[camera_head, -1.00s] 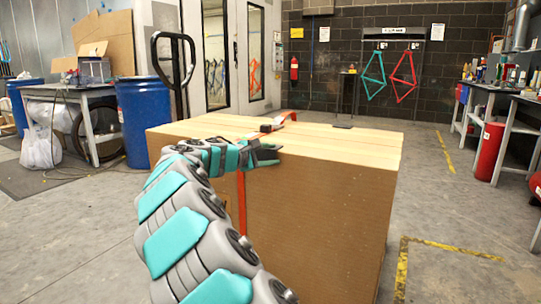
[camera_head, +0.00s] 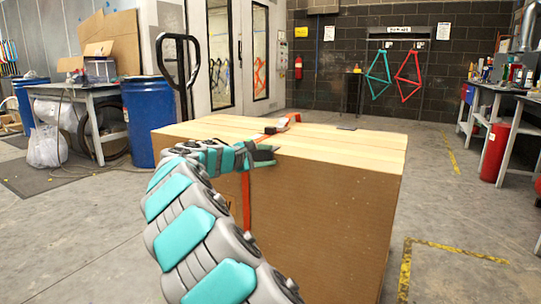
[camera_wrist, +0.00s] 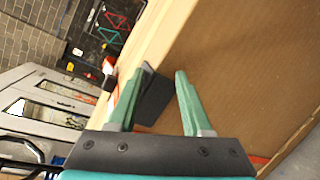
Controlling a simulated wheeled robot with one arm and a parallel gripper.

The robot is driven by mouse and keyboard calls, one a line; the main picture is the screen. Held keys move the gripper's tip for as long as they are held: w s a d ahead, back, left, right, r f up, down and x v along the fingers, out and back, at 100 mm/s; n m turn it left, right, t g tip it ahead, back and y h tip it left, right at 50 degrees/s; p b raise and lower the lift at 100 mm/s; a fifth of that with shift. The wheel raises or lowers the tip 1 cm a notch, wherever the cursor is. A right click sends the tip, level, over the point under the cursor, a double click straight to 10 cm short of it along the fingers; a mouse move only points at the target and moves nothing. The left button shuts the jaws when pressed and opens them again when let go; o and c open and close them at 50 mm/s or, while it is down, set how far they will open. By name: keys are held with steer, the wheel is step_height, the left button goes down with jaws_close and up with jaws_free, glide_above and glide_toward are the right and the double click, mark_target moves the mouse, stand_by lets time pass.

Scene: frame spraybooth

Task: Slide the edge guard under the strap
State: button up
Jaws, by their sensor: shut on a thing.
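A large cardboard box (camera_head: 320,205) has pale wooden boards on top. The orange strap (camera_head: 246,202) crosses the top and hangs down the near side; a small red piece shows in the wrist view (camera_wrist: 261,160). A pale buckle (camera_head: 283,122) sits on the strap on top. My gripper (camera_head: 268,156) is at the box's near top edge, by the strap. In the wrist view its green fingers (camera_wrist: 156,85) are shut on the dark edge guard (camera_wrist: 153,97), which lies against the left finger. My gripper hides where the strap bends over the edge, so I cannot tell whether guard and strap overlap.
A pallet-jack handle (camera_head: 178,75) and blue barrel (camera_head: 150,120) stand behind left. Benches (camera_head: 495,110) and a red cylinder (camera_head: 494,152) stand right. Floor right of the box is clear.

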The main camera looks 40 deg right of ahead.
steer(key=w+a+p, duration=0.2)
steer(key=w+p, duration=0.2)
steer(key=w, duration=0.2)
steer(key=shift+w+a+f, duration=0.2)
steer(key=shift+a+f, duration=0.15)
steer(key=shift+a, duration=0.05)
stand_by(0.9)
steer(key=o, duration=0.7)
steer(key=shift+w, duration=0.1)
steer(key=o, duration=0.4)
steer(key=shift+r, duration=0.1)
steer(key=shift+a+r, duration=0.1)
